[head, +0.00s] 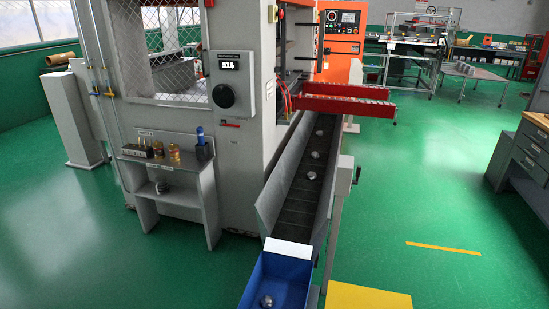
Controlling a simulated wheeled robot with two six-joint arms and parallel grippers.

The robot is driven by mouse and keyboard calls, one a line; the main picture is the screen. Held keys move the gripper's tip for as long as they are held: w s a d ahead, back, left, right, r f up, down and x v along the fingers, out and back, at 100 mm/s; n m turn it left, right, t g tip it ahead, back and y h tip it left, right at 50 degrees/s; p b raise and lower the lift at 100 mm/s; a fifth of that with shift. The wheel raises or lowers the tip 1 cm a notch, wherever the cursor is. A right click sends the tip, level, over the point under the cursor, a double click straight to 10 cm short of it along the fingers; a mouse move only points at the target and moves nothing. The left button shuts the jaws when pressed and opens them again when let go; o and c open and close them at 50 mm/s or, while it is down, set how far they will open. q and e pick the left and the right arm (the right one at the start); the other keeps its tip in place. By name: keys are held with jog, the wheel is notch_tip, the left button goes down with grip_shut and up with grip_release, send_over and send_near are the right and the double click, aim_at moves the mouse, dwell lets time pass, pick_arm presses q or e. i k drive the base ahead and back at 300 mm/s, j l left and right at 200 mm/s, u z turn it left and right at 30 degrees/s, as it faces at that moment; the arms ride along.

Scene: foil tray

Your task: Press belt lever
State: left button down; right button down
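A dark conveyor belt (297,201) runs between grey side walls from the press toward the front. Several small round silver pieces lie along it. A small dark handle (357,175) sticks out on the belt's right side, near a grey post. A small red handle (229,125) is on the press front, under a round black dial (223,95). I cannot tell for sure which one is the belt lever. Neither of my grippers shows in this view.
A blue bin (250,293) at the belt's front end holds a silver piece. A small grey stand (165,165) with bottles stands left of the belt. A workbench (527,150) is at the right edge. Green floor between belt and bench is open.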

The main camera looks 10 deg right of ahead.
aim_at(359, 169)
jog(key=u, duration=2.05)
jog(key=i+u, duration=0.15)
jog(key=i+z, duration=0.2)
jog(key=i, duration=0.7)
jog(key=i+z, duration=0.25)
jog(key=i, duration=0.65)
jog(key=i+l+z, duration=0.2)
jog(key=i+z, duration=0.15)
jog(key=z, duration=0.15)
jog(key=i+z, duration=0.35)
jog(key=z, duration=0.15)
jog(key=i+z, duration=0.35)
jog(key=z, duration=0.15)
jog(key=i+j+z, duration=0.25)
jog(key=z, duration=0.25)
jog(key=i+l+z, duration=0.1)
jog(key=i+z, duration=0.2)
jog(key=i, duration=0.7)
jog(key=i+j+z, duration=0.1)
jog(key=i+z, duration=0.15)
jog(key=i, duration=0.75)
jog(key=z, duration=3.5)
